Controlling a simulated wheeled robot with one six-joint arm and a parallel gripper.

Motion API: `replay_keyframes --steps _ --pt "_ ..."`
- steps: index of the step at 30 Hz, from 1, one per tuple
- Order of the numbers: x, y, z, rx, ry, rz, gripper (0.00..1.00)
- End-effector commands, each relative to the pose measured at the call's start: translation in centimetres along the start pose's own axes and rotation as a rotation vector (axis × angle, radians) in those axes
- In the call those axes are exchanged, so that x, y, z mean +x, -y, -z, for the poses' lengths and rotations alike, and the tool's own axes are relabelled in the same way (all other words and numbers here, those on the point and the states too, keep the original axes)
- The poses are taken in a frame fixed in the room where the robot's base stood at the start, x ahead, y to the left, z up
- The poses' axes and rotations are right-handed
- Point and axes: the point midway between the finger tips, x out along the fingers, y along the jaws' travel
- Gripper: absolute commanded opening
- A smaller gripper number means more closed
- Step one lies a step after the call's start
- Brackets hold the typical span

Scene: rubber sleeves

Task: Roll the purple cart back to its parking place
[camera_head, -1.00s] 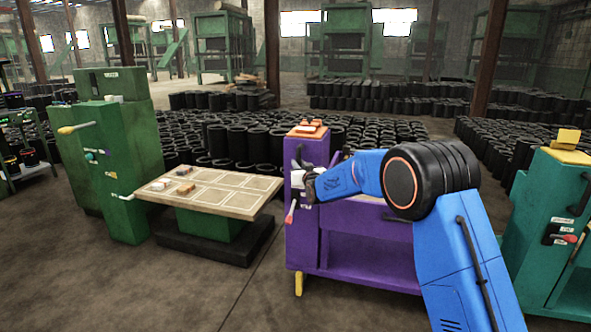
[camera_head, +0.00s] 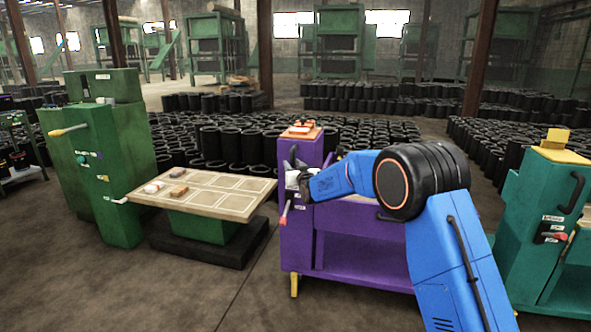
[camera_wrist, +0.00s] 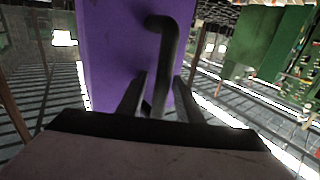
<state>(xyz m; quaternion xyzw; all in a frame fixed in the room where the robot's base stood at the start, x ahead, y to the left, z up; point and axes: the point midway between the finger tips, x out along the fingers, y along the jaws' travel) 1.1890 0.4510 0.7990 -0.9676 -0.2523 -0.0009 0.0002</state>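The purple cart (camera_head: 352,262) stands upright right of the middle in the head view, with a yellow foot at its front left. Its left post carries a red-tipped lever and orange items on top. My gripper (camera_head: 297,178) is at that post, and my blue arm hides part of the cart. In the wrist view the cart's purple panel (camera_wrist: 112,50) fills the upper middle, with a black bar handle (camera_wrist: 163,62) on it. My gripper (camera_wrist: 160,92) has one finger on each side of the handle. It looks open, with narrow gaps beside the bar.
A green machine (camera_head: 115,170) and a pale-topped table (camera_head: 225,203) with small items stand to the left. A teal cart (camera_head: 535,225) with yellow items on top stands at the right. Rows of black rubber sleeves (camera_head: 240,145) fill the floor behind. The front floor is clear.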

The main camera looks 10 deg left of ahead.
Motion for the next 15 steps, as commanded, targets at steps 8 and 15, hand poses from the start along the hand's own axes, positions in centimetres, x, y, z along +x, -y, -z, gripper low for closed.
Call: replay_keyframes --steps 8,15 --pt "-3.5 0.0 0.0 0.0 0.002 0.0 0.36" --pt "-8.3 0.0 0.1 0.0 0.001 0.0 0.36"
